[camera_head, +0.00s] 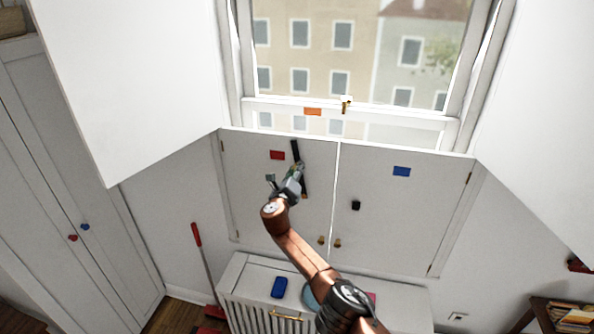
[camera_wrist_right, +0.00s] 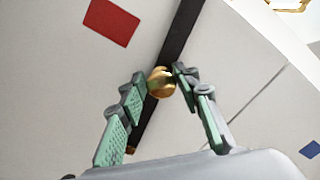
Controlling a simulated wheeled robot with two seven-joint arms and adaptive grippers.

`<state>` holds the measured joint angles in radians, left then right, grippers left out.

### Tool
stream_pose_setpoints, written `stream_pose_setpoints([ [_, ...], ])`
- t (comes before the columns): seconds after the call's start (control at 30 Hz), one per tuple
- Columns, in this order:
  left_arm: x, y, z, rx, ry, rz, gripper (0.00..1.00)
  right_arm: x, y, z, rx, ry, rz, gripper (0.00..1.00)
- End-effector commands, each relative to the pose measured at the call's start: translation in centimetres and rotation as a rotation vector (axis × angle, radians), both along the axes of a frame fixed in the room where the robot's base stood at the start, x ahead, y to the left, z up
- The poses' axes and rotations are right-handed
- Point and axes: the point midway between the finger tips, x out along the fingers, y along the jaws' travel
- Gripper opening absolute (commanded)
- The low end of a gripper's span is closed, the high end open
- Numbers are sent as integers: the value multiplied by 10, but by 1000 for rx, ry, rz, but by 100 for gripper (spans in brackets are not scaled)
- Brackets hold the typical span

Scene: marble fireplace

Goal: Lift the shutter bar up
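The shutter bar is a narrow black bar (camera_head: 295,150) on the left white shutter panel below the window. It stands nearly upright, tilted slightly, and its middle is partly hidden by my right gripper (camera_head: 284,177). In the right wrist view the bar (camera_wrist_right: 183,30) runs diagonally, with a round brass knob (camera_wrist_right: 161,82) on it. My right gripper (camera_wrist_right: 160,78) is open, its green-padded fingertips on either side of the knob. I cannot tell whether they touch it. A black catch (camera_head: 356,205) sits on the right panel. My left gripper is out of view.
A red label (camera_head: 277,155) and a blue label (camera_head: 401,171) mark the panels. Brass knobs (camera_head: 338,243) sit low near the centre seam. Below is a white radiator cover (camera_head: 245,280) with a blue object (camera_head: 279,287). Large white panels flank the window.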

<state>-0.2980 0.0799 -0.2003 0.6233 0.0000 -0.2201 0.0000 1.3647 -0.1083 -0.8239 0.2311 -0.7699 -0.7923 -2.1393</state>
Motion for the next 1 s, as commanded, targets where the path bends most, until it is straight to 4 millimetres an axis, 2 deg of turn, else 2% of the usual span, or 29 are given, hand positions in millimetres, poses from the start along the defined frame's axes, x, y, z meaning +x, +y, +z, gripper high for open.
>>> stream_pose_setpoints([
  [0.1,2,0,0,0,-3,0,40,0,-1,1,1,-2,0,41],
  [0.67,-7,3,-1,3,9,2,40,0,-1,0,2,0,0,41],
  [1.0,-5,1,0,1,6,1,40,-17,6,-3,4,1,5,41],
])
